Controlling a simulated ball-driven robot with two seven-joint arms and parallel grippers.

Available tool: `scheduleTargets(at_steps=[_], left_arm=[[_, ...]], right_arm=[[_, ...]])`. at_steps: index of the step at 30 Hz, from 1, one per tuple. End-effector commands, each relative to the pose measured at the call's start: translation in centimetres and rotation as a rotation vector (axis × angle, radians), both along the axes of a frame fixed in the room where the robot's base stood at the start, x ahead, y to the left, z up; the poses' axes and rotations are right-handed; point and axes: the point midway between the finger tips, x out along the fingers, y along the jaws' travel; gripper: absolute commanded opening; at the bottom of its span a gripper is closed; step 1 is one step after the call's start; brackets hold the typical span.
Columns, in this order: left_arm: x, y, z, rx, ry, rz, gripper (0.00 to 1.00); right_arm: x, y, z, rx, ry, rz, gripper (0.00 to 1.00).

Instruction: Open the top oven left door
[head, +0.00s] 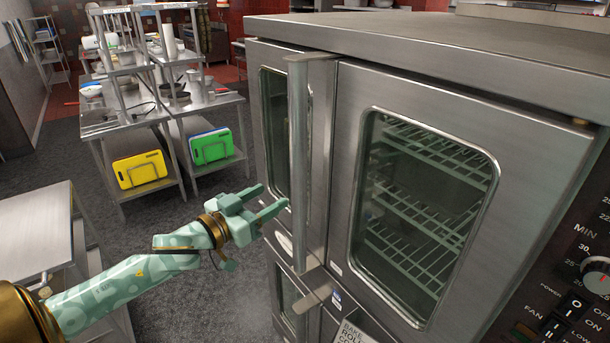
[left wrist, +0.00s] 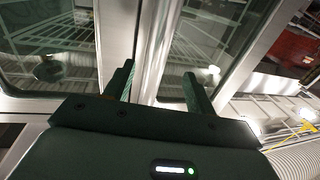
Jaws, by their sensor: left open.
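The top oven's left door (head: 318,95) is shut; it is steel with a narrow dark window. A long vertical handle (head: 298,150) stands out in front of its edge beside the right door (head: 350,90). My left gripper (head: 272,200) is open and empty, just left of the handle's lower half, fingers pointing toward the oven. In the left wrist view, the fingers (left wrist: 158,88) are spread, with the pale handle bar (left wrist: 158,45) showing between them, beyond the palm. I cannot tell whether they touch it. My right gripper is not in view.
A lower oven (head: 285,290) with a short handle sits beneath. Control knobs (head: 597,275) are at the right. A steel table (head: 35,230) stands at the lower left. Shelves with a yellow board (head: 140,170) and a green board (head: 211,146) stand behind. Bare floor lies left of the oven.

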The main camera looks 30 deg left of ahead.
Motion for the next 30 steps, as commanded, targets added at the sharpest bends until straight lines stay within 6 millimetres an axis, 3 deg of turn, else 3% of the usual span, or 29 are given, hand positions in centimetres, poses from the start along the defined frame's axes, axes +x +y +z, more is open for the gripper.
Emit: scheduleTargets(at_steps=[9,15,21,29,30], left_arm=[[6.9,-1.3,0.5,0.004,-0.004,0.002,0.56],[10.1,-2.0,0.3,0.003,-0.002,0.002,0.56],[11.4,-2.3,0.1,0.003,0.0,0.001,0.56],[11.5,-2.3,0.0,0.004,0.0,0.001,0.56],[11.5,-2.3,0.0,0.004,0.0,0.001,0.45]], right_arm=[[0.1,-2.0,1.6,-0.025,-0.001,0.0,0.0],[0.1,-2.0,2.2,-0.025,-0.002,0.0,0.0],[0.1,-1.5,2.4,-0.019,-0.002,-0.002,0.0],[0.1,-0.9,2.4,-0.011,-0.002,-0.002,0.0],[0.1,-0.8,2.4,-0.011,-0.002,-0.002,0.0]])
